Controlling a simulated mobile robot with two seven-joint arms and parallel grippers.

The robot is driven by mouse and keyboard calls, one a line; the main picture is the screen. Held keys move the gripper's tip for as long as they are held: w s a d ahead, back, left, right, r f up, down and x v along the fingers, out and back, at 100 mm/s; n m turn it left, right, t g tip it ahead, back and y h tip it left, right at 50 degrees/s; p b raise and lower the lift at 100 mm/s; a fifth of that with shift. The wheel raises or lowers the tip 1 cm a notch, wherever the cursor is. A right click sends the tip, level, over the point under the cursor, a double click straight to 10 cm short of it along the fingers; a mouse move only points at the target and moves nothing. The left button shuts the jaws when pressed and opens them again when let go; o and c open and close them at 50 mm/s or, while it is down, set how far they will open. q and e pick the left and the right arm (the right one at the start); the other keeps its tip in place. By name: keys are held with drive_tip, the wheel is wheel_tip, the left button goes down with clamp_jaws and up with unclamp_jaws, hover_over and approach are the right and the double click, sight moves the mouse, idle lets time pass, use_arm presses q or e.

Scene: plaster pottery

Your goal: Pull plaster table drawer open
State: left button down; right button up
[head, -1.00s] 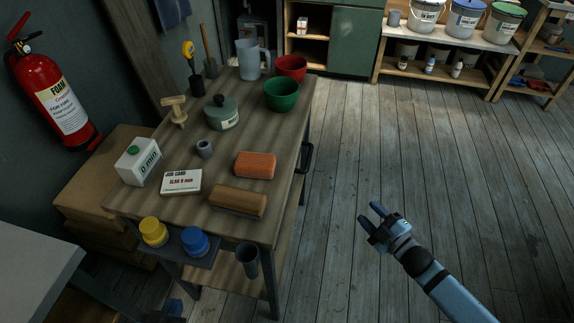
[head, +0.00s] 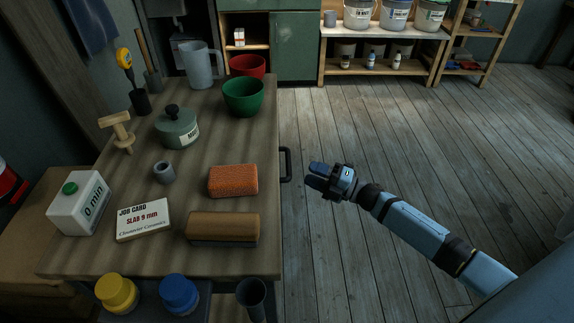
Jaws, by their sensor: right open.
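The plaster table (head: 200,262) stands at the left with a wooden top. A dark drawer handle (head: 287,165) sticks out from its right side, and the drawer front itself is hidden below the top's edge. My right gripper (head: 312,178) is just to the right of the handle and slightly lower in the picture, apart from it. It is open and empty, its blue fingers pointing left toward the table. My left gripper is out of view.
On the tabletop are an orange sponge (head: 233,181), a wooden block (head: 223,228), a job card (head: 144,219), a green bowl (head: 243,96) and a lidded pot (head: 177,128). The plank floor (head: 400,130) to the right is clear. Shelves (head: 380,65) stand at the back.

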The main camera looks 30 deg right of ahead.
sight(288, 162)
drive_tip(key=x, duration=0.8)
drive_tip(key=shift+c, duration=0.4)
clamp_jaws()
